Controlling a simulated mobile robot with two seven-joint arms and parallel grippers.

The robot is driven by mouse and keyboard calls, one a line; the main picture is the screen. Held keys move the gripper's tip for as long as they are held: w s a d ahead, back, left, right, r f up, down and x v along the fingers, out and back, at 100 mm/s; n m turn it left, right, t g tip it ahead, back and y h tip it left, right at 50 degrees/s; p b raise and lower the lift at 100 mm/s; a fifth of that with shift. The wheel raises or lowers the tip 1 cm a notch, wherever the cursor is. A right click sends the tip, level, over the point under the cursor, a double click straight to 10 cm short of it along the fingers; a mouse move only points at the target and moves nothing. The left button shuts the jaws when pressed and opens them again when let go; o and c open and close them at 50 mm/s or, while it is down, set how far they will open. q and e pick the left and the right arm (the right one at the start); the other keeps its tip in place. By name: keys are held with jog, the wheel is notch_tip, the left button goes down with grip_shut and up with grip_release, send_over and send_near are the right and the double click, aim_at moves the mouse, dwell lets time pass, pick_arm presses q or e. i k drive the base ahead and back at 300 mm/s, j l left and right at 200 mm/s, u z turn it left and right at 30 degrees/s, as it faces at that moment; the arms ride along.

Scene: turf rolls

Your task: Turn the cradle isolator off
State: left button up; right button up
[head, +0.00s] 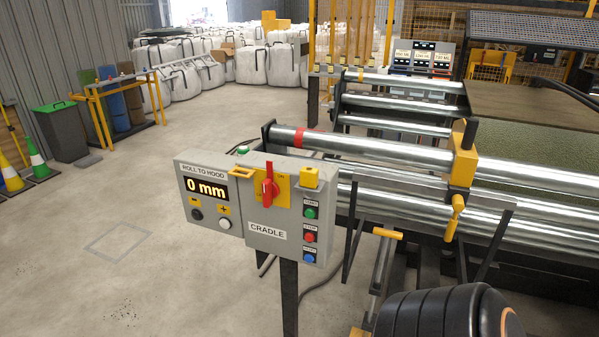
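The cradle isolator is a red rotary handle (268,188) on a yellow plate (283,190), on the front of a grey control box (239,229) labelled CRADLE. The handle stands about upright; the small lettering on its plate is too small to read surely. The box's display (206,190) is lit and reads 0 mm under the words ROLL TO HOOD. Neither of my grippers shows in the head view, and nothing touches the handle.
Green (310,213), red (309,237) and blue (308,257) buttons sit right of the isolator. The box stands on a dark post (289,297). Steel rollers (400,153) and a yellow clamp (461,165) lie behind and right.

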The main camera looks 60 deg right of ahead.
aim_at(271, 190)
jog(key=z, duration=1.7)
jog(key=i+j+z, duration=0.1)
jog(key=z, duration=0.35)
jog(key=j+z, duration=0.3)
jog(key=z, duration=0.2)
jog(key=j+z, duration=0.45)
jog(key=j, duration=0.45)
jog(key=j+z, duration=0.1)
jog(key=j, duration=0.8)
jog(key=k+j+z, duration=0.1)
jog(key=j, duration=0.8)
